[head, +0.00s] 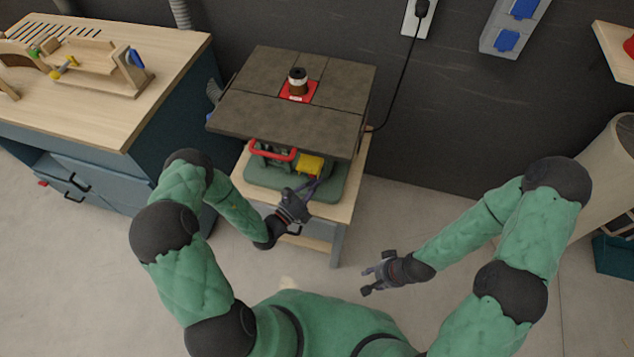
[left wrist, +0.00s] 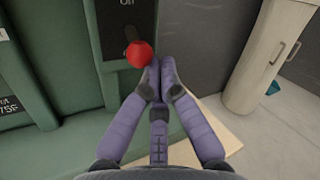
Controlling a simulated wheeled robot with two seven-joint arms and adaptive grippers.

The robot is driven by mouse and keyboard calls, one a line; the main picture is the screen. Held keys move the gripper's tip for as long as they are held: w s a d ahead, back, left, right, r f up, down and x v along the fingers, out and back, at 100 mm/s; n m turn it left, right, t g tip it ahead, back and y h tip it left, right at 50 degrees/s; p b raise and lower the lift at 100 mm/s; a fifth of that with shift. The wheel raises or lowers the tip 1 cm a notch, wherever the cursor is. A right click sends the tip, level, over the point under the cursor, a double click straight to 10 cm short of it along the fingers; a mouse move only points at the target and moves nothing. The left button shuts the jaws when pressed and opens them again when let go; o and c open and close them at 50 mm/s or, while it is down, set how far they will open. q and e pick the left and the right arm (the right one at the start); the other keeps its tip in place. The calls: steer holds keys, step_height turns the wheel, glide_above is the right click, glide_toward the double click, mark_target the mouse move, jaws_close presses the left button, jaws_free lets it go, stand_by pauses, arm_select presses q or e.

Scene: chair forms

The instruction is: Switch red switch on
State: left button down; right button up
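The red switch (left wrist: 139,54) shows in the left wrist view as a red ball knob on a dark lever, on a green panel under a partly cut-off label. In the head view I cannot make it out; it is hidden by my gripper or the machine. The machine is a router table (head: 258,122) with a dark top and a green base. My left gripper (head: 313,186) is at its front. In the left wrist view the gripper's purple fingers (left wrist: 158,82) meet at their tips, just right of and below the red knob, seemingly touching it. My right gripper (head: 369,278) is open and empty.
A red bar handle (head: 272,151) and a yellow part (head: 311,165) sit under the table top. The machine stands on a wooden stand (head: 345,195). A workbench (head: 110,110) stands at left. A beige cylinder (head: 606,170) stands at right. The floor between is clear.

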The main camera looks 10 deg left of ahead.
arm_select(q)
steer(key=shift+s+r+p, duration=0.1)
steer(key=shift+r+p, duration=0.1)
steer(key=shift+p, duration=0.6)
